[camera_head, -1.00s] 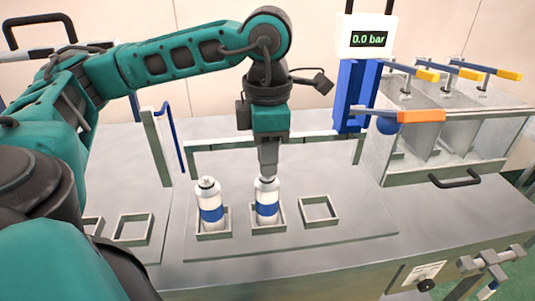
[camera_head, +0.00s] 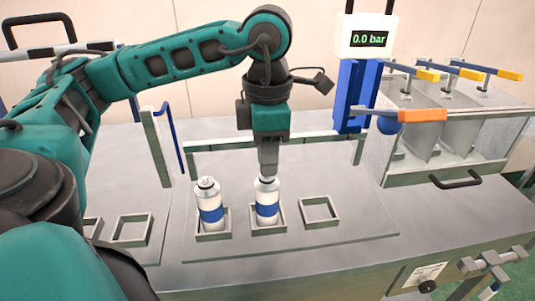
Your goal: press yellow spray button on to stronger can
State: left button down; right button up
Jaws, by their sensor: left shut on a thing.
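Two white cans with blue bands stand upright in square holders on the grey bench. The left can (camera_head: 209,206) has a bare top with a small stem. My left gripper (camera_head: 268,174) points straight down at the top of the right can (camera_head: 267,206). Its fingers are closed at the can's top and hide what they hold; no yellow button shows there. I cannot tell from the picture which can is the stronger one. My right gripper is not in view.
An empty square holder (camera_head: 319,211) lies right of the cans, and another empty holder (camera_head: 132,229) lies to the left. A display (camera_head: 369,39) reading 0.0 bar stands behind with an orange-handled lever (camera_head: 421,115). Metal bins with yellow-handled levers stand at the right.

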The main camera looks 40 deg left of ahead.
pick_arm(q)
jog(key=shift+c, duration=2)
grip_release()
jog(key=shift+r, duration=0.15)
jog(key=shift+r+p, duration=2.6)
jog(key=shift+r, duration=0.8)
grip_shut()
